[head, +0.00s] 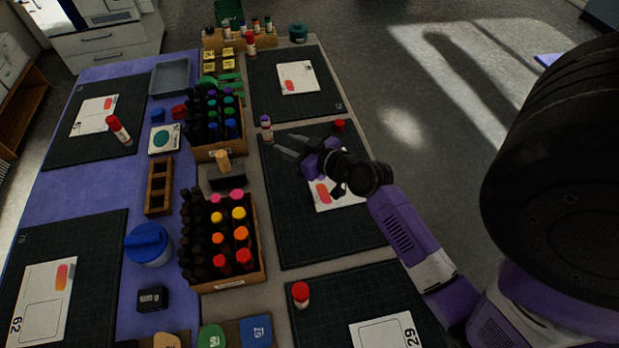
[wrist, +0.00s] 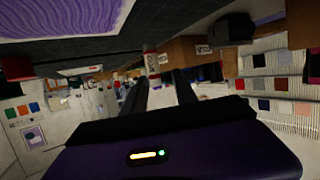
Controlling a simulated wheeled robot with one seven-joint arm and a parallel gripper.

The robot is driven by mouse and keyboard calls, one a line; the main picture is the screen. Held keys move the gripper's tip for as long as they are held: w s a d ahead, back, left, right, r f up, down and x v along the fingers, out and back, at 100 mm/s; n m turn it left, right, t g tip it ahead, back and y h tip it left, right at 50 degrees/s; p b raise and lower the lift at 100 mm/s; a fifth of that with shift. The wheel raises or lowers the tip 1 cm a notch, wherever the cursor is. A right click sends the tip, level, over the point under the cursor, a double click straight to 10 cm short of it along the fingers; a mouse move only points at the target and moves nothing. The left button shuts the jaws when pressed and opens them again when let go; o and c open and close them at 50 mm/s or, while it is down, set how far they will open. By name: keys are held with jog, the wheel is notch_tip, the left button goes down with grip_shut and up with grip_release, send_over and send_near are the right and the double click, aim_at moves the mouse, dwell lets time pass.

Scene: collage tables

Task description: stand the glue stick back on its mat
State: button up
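A glue stick with a purple cap and white body (head: 266,128) stands upright on the tan strip, beside the corner of the middle right dark mat (head: 290,225). My gripper (head: 276,146) is just right of and nearer than it, over that mat, with its fingers apart and nothing visible between them. In the wrist view my gripper (wrist: 162,85) also shows two parted fingers. A red and white upright shape (wrist: 151,63) shows beyond them; I cannot tell which object it is.
A red-capped item (head: 339,125) is at the middle right mat's far edge, partly behind my arm. Wooden marker crates (head: 255,230) fill the table's centre. A blue-lidded tub (head: 149,245) and a grey tray (head: 170,78) stand left. The middle right mat's near part is clear.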

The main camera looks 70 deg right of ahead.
jog(key=shift+n+y, duration=0.3)
jog(key=shift+n, duration=0.1)
jog(key=s+a, duration=0.1)
jog(key=a, duration=0.1)
jog(key=s+a+f, duration=0.1)
jog(key=a, duration=0.2)
jog(key=s+a, duration=0.1)
jog(key=a, duration=0.1)
jog(key=shift+s+a+f, duration=0.15)
jog(key=shift+f, duration=0.25)
jog(key=shift+n+y, duration=0.5)
jog(key=shift+n, duration=0.1)
jog(key=s+a, duration=0.1)
jog(key=a, duration=0.1)
jog(key=s+a, duration=0.1)
jog(key=a, duration=0.1)
jog(key=s+a, duration=0.1)
jog(key=a, duration=0.2)
jog(key=shift+s+a+r, duration=0.1)
jog(key=shift+s+r, duration=0.3)
jog(key=s+a+r+n+t+y, duration=0.1)
jog(key=s+a+r+y, duration=0.1)
jog(key=s+a+r, duration=0.3)
jog(key=s+a+r+n+t+y, duration=0.1)
jog(key=s+a+r, duration=0.4)
jog(key=a, duration=0.6)
jog(key=shift+n+y, duration=0.3)
jog(key=shift+y, duration=0.4)
